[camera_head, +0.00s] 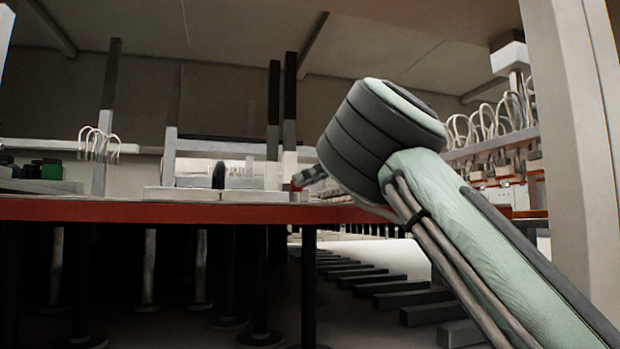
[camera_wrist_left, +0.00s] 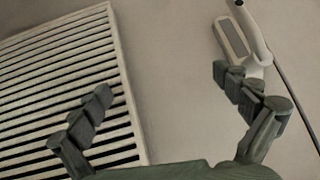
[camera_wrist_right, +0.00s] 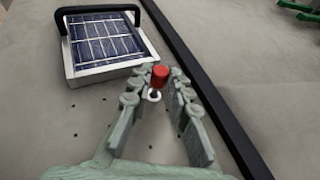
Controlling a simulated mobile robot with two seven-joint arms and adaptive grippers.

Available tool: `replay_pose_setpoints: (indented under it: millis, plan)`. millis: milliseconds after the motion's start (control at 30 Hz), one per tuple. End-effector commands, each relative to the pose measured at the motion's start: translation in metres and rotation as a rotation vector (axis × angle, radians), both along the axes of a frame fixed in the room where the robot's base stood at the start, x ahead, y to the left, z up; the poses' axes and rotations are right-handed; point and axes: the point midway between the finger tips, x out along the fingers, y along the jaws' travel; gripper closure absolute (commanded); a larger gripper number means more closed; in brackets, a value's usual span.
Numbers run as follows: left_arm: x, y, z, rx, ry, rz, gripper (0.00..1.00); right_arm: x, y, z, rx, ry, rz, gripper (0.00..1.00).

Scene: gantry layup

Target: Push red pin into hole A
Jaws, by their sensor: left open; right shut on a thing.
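The red pin (camera_wrist_right: 159,76) is between the fingertips of my right gripper (camera_wrist_right: 156,92) in the right wrist view, with a pale ring just below its red head. The right gripper is shut on it, above a grey surface with several small dark holes (camera_wrist_right: 102,98). I cannot tell which hole is A, or whether the pin touches the surface. In the head view my right gripper (camera_head: 309,177) is small, at the table's edge, mostly hidden by its own wrist. My left gripper (camera_wrist_left: 175,100) is open and empty in the left wrist view.
A solar panel box (camera_wrist_right: 107,45) with a black handle stands just beyond the right gripper, to the left. A long black bar (camera_wrist_right: 205,80) runs along its right side. A red-edged table (camera_head: 150,211) spans the head view. A slatted vent (camera_wrist_left: 60,90) shows in the left wrist view.

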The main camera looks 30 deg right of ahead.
Motion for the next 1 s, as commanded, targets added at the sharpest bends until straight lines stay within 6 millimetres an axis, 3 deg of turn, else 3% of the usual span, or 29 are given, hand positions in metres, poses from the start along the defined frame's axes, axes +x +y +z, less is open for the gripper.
replay_pose_setpoints:
  millis: [1000]
  plan:
    - [0.000,0.000,-0.019,0.000,0.000,0.000,0.00,0.000,0.000,-0.017,-0.001,-0.001,0.000,0.99]
